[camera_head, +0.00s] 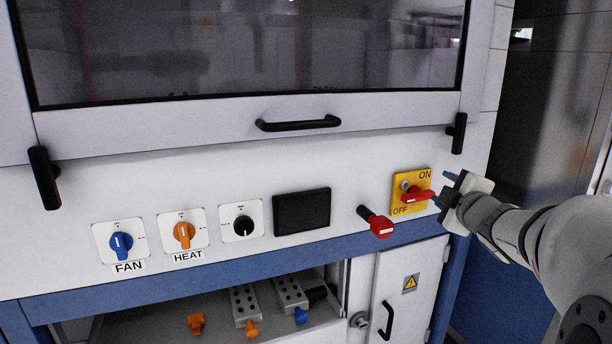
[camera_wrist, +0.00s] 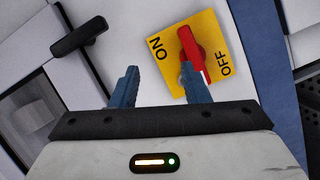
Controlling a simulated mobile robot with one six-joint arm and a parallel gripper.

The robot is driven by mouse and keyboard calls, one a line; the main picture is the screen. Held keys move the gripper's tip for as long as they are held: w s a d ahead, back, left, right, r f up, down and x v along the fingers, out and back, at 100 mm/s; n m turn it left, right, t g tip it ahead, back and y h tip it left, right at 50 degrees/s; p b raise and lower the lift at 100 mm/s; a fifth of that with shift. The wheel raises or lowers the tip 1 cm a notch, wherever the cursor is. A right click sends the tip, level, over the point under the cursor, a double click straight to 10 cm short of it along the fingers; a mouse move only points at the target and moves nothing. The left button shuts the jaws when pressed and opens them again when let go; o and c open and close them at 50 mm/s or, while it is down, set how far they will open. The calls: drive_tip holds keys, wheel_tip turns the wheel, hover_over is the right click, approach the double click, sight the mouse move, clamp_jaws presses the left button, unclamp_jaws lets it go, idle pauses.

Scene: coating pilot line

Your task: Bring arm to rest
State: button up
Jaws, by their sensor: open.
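My gripper (camera_head: 444,190) is at the right of the head view, in front of the panel beside the yellow ON/OFF plate. In the wrist view its two blue fingers (camera_wrist: 158,88) are apart with nothing held between them. The red rotary switch (camera_head: 416,195) sits on the yellow plate (camera_head: 399,208); it also shows in the wrist view (camera_wrist: 192,50), just beyond the right finger. I cannot tell whether that finger touches it. My arm reaches in from the right edge of the head view.
A red-ended lever (camera_head: 380,226) sticks out left of the plate. FAN (camera_head: 121,243), HEAT (camera_head: 184,234) and black (camera_head: 243,225) knobs and a dark display (camera_head: 302,211) line the panel. The sash handle (camera_head: 298,123) and a black latch (camera_head: 457,133) are above. A cabinet door (camera_head: 408,290) is below.

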drive_tip(key=s+a+m+g+p, duration=0.4)
drive_tip(key=s+a+p, duration=0.1)
drive_tip(key=s, duration=0.4)
drive_tip(key=s+a+m+g+p, duration=0.5)
drive_tip(key=s+p, duration=0.2)
drive_tip(key=s, duration=0.2)
drive_tip(key=s+a+m+g+p, duration=0.4)
drive_tip(key=s+a+g+p, duration=0.1)
drive_tip(key=s, duration=0.4)
drive_tip(key=shift+a+f+m+p, duration=0.35)
drive_tip(key=shift+f+m+p, duration=0.05)
drive_tip(key=shift+p, duration=0.15)
